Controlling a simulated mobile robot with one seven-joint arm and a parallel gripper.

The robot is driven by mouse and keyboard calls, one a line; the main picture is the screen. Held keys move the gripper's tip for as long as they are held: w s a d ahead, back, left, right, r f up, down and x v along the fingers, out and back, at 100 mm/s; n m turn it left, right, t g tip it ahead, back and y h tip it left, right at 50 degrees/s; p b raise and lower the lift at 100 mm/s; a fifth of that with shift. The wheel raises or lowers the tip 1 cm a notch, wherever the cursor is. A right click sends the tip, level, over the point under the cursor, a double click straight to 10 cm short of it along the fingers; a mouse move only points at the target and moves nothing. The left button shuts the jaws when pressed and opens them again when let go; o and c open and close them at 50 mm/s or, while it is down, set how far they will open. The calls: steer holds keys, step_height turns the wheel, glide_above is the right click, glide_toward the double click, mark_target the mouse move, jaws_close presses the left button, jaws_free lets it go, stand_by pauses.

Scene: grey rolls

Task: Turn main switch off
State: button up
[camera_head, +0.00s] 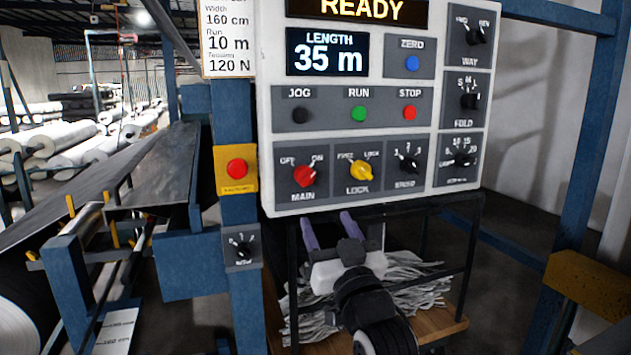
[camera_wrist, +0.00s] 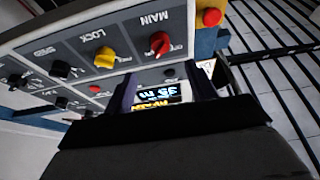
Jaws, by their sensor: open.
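The main switch (camera_head: 304,176) is a red rotary knob at the lower left of the white control panel (camera_head: 350,198), with OFF at its upper left and ON at its upper right. Its handle appears to point toward ON. It also shows in the wrist view (camera_wrist: 160,43), upside down. My gripper (camera_head: 328,224) is in the head view just below the panel's lower edge, below and right of the main switch. Its two purple fingers are apart, with nothing between them. In the wrist view the gripper (camera_wrist: 163,90) is clear of the knob.
A yellow lock knob (camera_head: 362,171) sits right of the main switch, with a black speed knob (camera_head: 407,163) beyond. A red button on a yellow plate (camera_head: 237,170) is on the blue post to the left. Below the panel is a dark-framed cart (camera_head: 466,260) with grey strips.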

mark_target(307, 181)
steer(key=p+x, duration=0.3)
steer(key=x, duration=0.8)
steer(key=shift+w+a+r, duration=0.1)
steer(key=shift+w+r, duration=0.05)
steer(key=shift+w, duration=0.15)
steer(key=shift+c, duration=0.2)
steer(key=c, duration=0.9)
